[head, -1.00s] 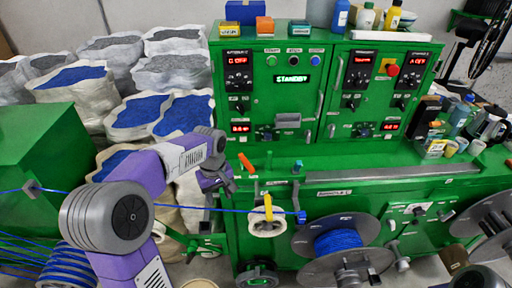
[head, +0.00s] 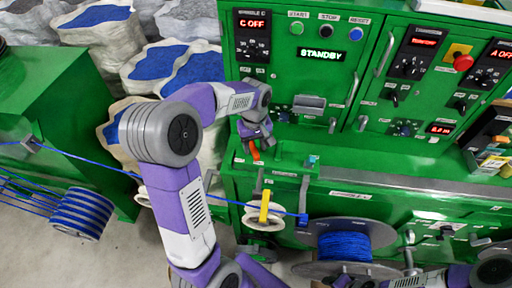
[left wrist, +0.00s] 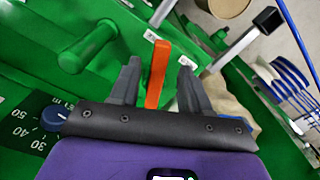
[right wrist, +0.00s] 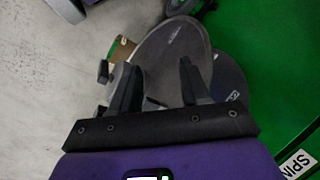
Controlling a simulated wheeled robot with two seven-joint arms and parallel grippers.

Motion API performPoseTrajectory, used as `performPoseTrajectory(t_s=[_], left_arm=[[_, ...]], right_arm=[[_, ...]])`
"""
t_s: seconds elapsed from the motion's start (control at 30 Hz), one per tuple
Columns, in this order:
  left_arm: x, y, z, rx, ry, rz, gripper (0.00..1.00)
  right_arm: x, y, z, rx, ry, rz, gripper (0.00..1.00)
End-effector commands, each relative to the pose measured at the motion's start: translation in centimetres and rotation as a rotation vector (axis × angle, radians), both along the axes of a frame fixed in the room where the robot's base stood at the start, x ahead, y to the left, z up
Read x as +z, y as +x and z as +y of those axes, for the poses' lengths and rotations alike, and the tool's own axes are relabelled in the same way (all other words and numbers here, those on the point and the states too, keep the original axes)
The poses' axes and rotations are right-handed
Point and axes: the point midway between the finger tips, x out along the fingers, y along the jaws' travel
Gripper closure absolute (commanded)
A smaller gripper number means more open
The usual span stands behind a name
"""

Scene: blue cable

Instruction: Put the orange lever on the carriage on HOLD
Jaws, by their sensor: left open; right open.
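The orange lever (head: 255,152) stands on the green carriage at the front of the machine. In the left wrist view the lever (left wrist: 157,74) stands up between the two fingers, with a gap on each side. My left gripper (head: 255,143) is open around the lever and not closed on it; the gripper hides the lever's upper part in the head view. The HOLD marking is not readable in any view. My right gripper (right wrist: 157,66) is open and empty, low in front of grey reel discs (right wrist: 178,50).
A blue cable (head: 95,160) runs from the left to a blue clip (head: 302,219), past a white roller (head: 255,216) with a yellow arm (head: 265,205). A blue cable reel (head: 345,243) is below.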

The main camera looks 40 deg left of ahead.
Motion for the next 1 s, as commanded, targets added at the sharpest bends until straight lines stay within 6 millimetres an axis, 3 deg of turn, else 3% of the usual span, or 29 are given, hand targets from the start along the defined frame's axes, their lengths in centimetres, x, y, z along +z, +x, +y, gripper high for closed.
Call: performPoseTrajectory(t_s=[0.2, 0.47, 0.8, 1.0], left_arm=[[-2.0, 0.0, 0.0, 0.001, -0.001, 0.001, 0.53], [-2.1, 0.0, 0.0, 0.001, 0.0, 0.0, 0.53], [-2.1, 0.0, 0.0, 0.001, 0.0, 0.0, 1.0], [-2.1, 0.0, 0.0, 0.001, 0.0, 0.0, 1.0]], right_arm=[[-0.2, 0.0, 0.0, 0.0, 0.0, -0.001, 0.54], [-0.2, 0.0, 0.0, 0.0, 0.0, -0.001, 0.54], [-0.2, 0.0, 0.0, 0.0, 0.0, -0.001, 0.54], [-0.2, 0.0, 0.0, 0.0, 0.0, -0.001, 0.54]])
